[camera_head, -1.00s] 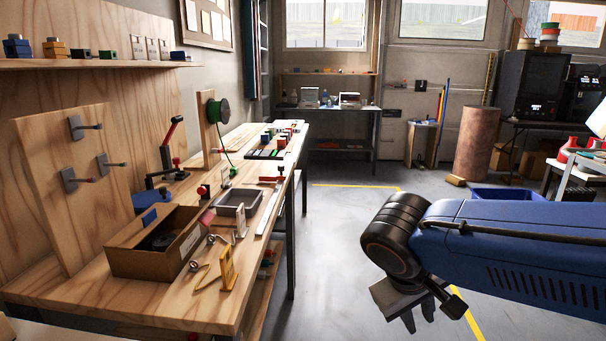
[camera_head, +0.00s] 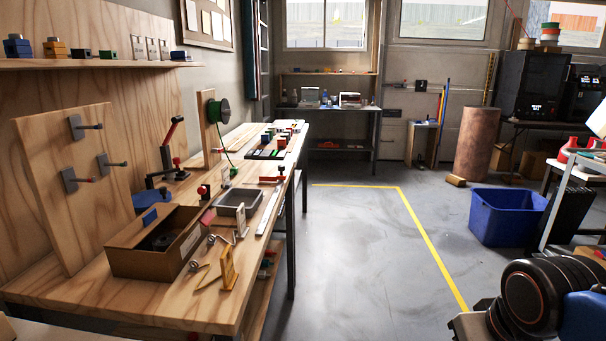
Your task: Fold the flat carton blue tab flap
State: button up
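A brown open-topped carton (camera_head: 143,266) stands on the front part of the wooden workbench, at the left. A small blue tab (camera_head: 150,217) shows at its back left edge. A reddish flap or tab (camera_head: 208,217) shows at its back right corner. My arm is at the bottom right, far from the carton. Only a grey edge of my gripper's body shows beside the black wrist joint. The fingers are out of the frame, so I cannot tell whether they are open.
On the workbench (camera_head: 70,290), a grey tray (camera_head: 238,198), a yellow stand (camera_head: 228,268) and a red-handled clamp (camera_head: 168,160) stand near the carton. A wooden board with pegs (camera_head: 60,190) rises behind it. The floor (camera_head: 350,260) right of the bench is clear. A blue bin (camera_head: 505,218) stands right.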

aim_at(130, 237)
jog(key=u, duration=1.3)
